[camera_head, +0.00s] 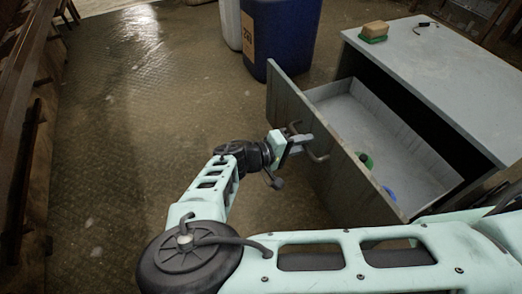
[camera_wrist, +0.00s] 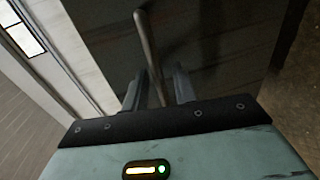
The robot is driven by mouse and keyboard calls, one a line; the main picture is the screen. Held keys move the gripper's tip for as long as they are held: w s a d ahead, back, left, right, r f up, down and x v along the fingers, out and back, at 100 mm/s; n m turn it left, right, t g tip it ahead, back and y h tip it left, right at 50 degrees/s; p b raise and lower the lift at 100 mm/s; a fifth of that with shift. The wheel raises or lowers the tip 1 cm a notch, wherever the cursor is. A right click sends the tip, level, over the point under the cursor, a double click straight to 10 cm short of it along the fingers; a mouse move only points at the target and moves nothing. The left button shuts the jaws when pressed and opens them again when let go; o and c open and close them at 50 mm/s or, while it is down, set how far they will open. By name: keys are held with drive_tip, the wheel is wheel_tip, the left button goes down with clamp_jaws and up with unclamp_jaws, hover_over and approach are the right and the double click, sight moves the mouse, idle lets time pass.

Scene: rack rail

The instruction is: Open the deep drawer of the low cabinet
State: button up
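The low cabinet (camera_head: 425,60) stands at the right in the head view, with a pale grey top. Its deep drawer (camera_head: 335,150) is pulled well out, with the pale inside floor and walls showing. The bar handle (camera_head: 319,154) is on the drawer's front; it also shows in the wrist view (camera_wrist: 148,45). My gripper (camera_head: 298,138) is at this handle, in front of the drawer. In the wrist view the bar runs between the two fingers of my gripper (camera_wrist: 160,88), with a dark gap beside it, so the fingers look apart around the bar.
A green object (camera_head: 366,160) and a blue object (camera_head: 389,194) lie in the drawer. A tan and green block (camera_head: 374,32) sits on the cabinet top. A blue barrel (camera_head: 283,35) and a white container (camera_head: 231,22) stand behind the drawer. The floor (camera_head: 120,120) at left is clear.

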drive_tip(key=p+v, duration=0.3)
drive_tip(key=v, duration=1.3)
drive_tip(key=shift+a, duration=0.35)
drive_tip(key=shift+s, duration=0.1)
